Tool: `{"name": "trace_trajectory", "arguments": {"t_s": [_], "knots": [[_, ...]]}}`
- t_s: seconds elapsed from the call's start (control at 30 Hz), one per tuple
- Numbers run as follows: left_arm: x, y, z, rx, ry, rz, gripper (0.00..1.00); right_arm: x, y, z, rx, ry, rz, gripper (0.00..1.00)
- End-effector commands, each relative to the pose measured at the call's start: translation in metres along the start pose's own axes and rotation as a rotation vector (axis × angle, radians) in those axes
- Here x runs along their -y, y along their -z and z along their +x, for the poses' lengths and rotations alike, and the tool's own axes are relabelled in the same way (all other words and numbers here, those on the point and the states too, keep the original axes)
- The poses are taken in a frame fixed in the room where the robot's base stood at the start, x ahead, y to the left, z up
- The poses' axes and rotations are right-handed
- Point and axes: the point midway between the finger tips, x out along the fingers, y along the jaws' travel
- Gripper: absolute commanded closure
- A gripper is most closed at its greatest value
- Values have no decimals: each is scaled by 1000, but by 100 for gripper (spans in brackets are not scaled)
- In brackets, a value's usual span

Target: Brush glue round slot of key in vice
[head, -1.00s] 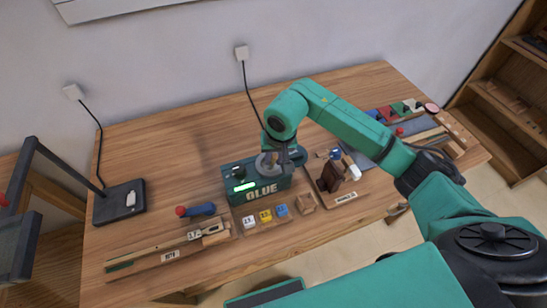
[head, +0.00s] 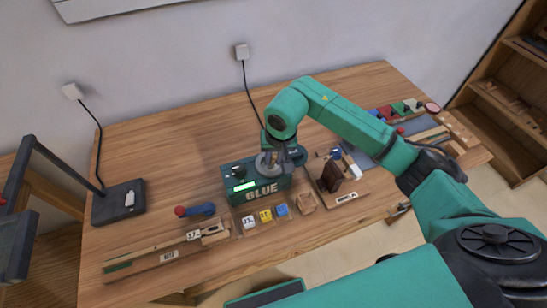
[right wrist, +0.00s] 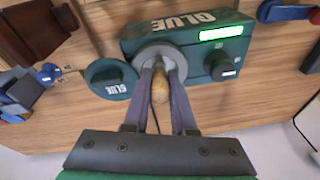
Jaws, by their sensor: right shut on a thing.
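My right gripper (head: 274,164) is over the teal glue pot (head: 262,192) in the head view. In the right wrist view, its fingers (right wrist: 161,78) are shut on the tan wooden handle of a brush (right wrist: 160,88). The handle stands in the pot's round opening (right wrist: 176,54); the bristles are hidden. A long pale wooden key (head: 150,252) lies at the front left, beside a blue tool with a red knob (head: 195,210). I cannot make out its slot. My left gripper is not seen.
White, yellow and blue cubes (head: 265,215) sit in front of the pot. A dark brown block (head: 329,175) stands right of it on a wooden board. A black lamp base (head: 120,201) is at the left. The back left of the table is clear.

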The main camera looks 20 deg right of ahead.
Motion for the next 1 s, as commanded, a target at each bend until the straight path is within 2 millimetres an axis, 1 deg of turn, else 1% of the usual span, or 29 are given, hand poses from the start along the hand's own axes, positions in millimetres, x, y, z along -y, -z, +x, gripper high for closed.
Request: {"name": "trace_trajectory", "arguments": {"t_s": [0.43,1.0], "knots": [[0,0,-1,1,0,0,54,-1,-2,0,5,-4,0,100],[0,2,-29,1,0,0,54,5,11,-57,0,-2,0,100]]}}
